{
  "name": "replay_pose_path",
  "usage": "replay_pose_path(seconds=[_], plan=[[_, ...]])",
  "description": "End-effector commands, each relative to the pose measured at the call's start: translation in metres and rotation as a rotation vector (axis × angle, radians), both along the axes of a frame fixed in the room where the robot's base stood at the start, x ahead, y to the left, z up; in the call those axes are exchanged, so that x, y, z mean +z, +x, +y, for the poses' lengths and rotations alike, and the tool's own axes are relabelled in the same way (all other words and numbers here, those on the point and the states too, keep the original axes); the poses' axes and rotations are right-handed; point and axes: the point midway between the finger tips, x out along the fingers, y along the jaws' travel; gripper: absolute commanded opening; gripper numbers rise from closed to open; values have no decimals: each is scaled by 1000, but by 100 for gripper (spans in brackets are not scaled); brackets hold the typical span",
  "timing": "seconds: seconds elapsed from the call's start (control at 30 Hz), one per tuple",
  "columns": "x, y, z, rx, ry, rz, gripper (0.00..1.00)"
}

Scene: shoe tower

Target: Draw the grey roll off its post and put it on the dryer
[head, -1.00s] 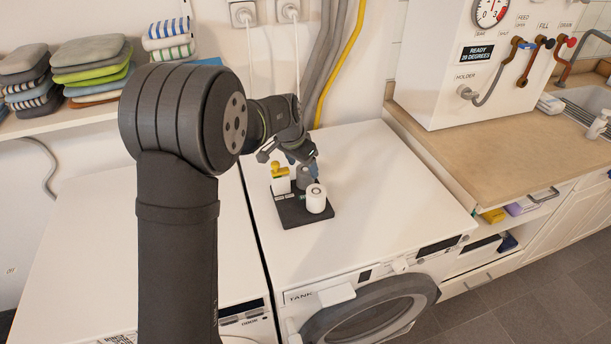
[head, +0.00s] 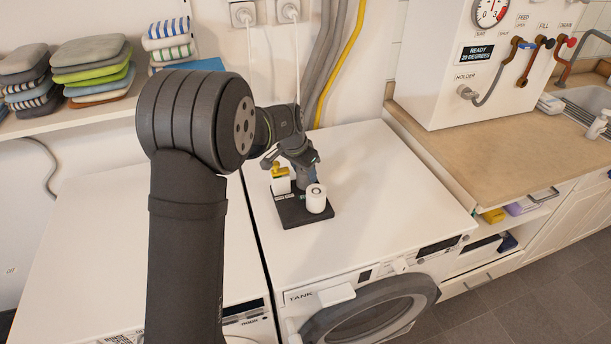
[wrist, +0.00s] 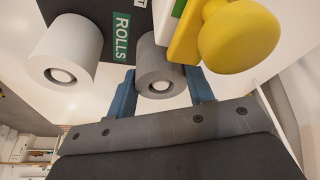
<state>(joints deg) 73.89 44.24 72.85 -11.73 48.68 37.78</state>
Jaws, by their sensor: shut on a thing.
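The grey roll (wrist: 160,68) sits between the two blue fingers of my gripper (wrist: 161,90) in the wrist view, and the gripper is shut on it. In the head view my gripper (head: 306,166) is at the back of the dark stand and mostly covers the roll. I cannot tell whether the roll is clear of its post. A white roll (head: 316,198) stands on the front right of the dark stand (head: 292,219), beside the grey one. The stand rests on the white machine (head: 375,205) marked TANK. Another white machine (head: 110,235) is to its left; its label is not readable.
A white block with a yellow knob (head: 279,172) stands on the stand's left, close to my gripper. The left machine's top looks clear where my arm does not cover it. Folded cloths (head: 92,62) lie on a shelf behind. Hoses (head: 330,65) run up the wall.

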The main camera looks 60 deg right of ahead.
Motion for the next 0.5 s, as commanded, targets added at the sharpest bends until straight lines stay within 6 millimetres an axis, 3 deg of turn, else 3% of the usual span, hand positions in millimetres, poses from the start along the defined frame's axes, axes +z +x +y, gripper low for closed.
replay_pose_path(seconds=[0.5], plan=[[7, 0, 0, 0, 0, 0, 20]])
